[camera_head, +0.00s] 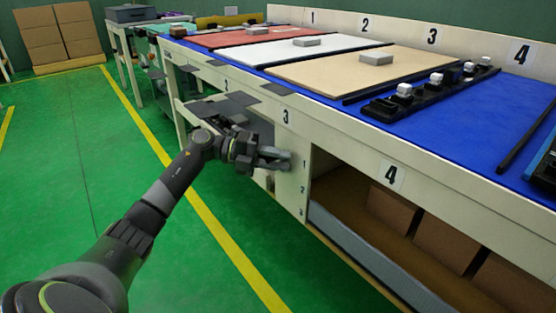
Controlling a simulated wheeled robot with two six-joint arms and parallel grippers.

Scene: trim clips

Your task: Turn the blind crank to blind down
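My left arm reaches in from the lower left. Its gripper (276,159) is in front of the cream bench post (292,175) marked 1, 2 and 3. The fingers look close together, but whether they are open or shut, or touch the post, is unclear. I cannot make out the blind crank; it may be hidden behind the gripper. A small pale part (269,181) shows just below the fingers and is too small to identify. The blind is not clearly identifiable; the bay under sign 4 stands open. My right gripper is not in view.
The long bench has a blue top (480,120) with coloured panels and black clip strips. Cardboard boxes (445,243) stand in the open bay, behind a grey front strip (365,255). Green floor (100,180) left of the yellow line is clear.

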